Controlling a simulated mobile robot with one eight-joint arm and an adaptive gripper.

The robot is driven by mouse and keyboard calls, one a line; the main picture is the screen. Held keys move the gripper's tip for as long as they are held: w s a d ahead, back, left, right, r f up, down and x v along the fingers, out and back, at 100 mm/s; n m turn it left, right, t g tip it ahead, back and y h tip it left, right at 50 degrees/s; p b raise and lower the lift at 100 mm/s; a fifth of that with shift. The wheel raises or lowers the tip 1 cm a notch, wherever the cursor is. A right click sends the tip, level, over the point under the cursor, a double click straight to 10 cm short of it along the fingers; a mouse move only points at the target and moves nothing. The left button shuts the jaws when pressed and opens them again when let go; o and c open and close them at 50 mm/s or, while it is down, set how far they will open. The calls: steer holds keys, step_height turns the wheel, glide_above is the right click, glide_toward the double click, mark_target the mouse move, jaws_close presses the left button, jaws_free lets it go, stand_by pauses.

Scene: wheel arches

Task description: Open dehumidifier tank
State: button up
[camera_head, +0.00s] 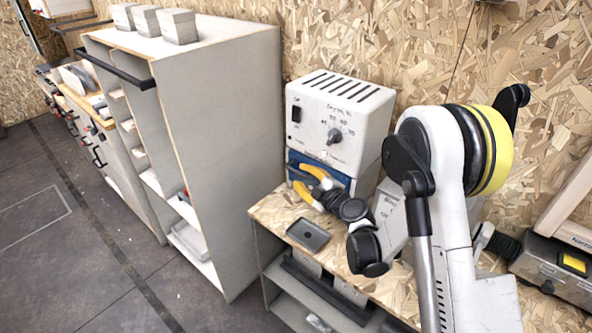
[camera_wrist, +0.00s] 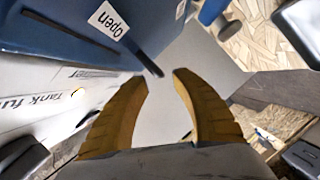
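The dehumidifier (camera_head: 338,118) is a white box with a dial, a switch and top vents, standing on a wooden shelf top. Its blue tank (camera_head: 345,180) sits in the lower front, partly hidden by my gripper (camera_head: 303,180). In the wrist view the blue tank (camera_wrist: 75,32) fills the upper left, with a white "Open" label (camera_wrist: 109,20) and a thin dark strip (camera_wrist: 143,57) beside it. My gripper (camera_wrist: 160,77) has its two yellow fingers apart. The strip's end lies near the gap between the fingertips; I cannot tell if it touches. Nothing is clearly held.
A small dark tray (camera_head: 308,235) lies on the shelf top (camera_head: 275,213) in front of the dehumidifier. A tall grey cabinet (camera_head: 225,150) stands to the left, with white boxes on top. A grey case (camera_head: 555,272) is at the right. The floor at left is clear.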

mark_target(299, 174)
steer(key=x, duration=0.4)
steer(key=shift+b, duration=0.3)
jaws_close()
